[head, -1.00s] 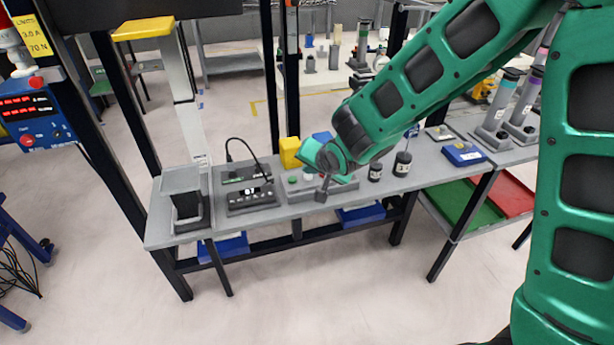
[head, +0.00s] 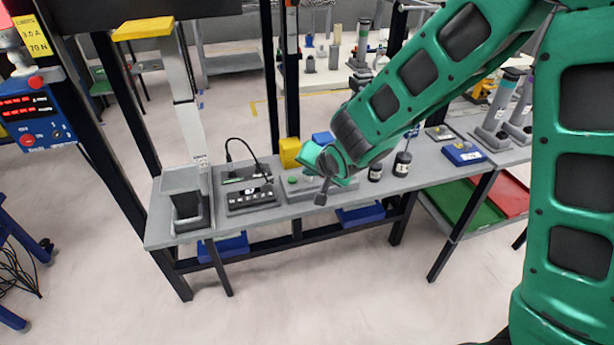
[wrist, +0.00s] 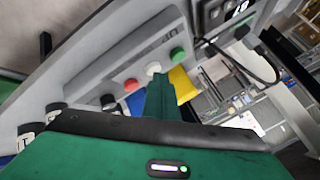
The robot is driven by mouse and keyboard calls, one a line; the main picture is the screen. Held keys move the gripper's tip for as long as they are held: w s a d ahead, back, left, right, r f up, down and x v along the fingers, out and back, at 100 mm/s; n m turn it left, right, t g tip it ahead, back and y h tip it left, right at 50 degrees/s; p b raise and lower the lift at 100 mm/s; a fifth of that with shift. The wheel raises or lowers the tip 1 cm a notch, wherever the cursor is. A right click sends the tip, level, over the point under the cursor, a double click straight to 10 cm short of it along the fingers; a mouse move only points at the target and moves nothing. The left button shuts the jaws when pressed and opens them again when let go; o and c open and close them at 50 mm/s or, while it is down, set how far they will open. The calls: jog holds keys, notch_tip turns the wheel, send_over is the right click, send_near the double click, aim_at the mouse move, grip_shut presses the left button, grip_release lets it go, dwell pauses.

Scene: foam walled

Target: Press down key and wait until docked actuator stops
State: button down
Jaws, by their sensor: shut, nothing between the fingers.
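A dark control unit (head: 252,196) with a small lit display and a row of small keys sits on the grey bench, left of my gripper. Part of it shows at the top right in the wrist view (wrist: 213,16). The key labels are too small to read. In the wrist view my gripper (wrist: 160,92) overlaps the view of the button panel.
The grey button panel (wrist: 100,68) carries green (wrist: 177,54), white (wrist: 153,68) and red (wrist: 131,85) buttons. A yellow block (head: 289,152) stands behind it. Black cylinders (head: 402,163) stand to its right. A black cable (head: 237,146) arches over the control unit.

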jog(key=shift+r, duration=3.35)
jog(key=shift+d, duration=0.1)
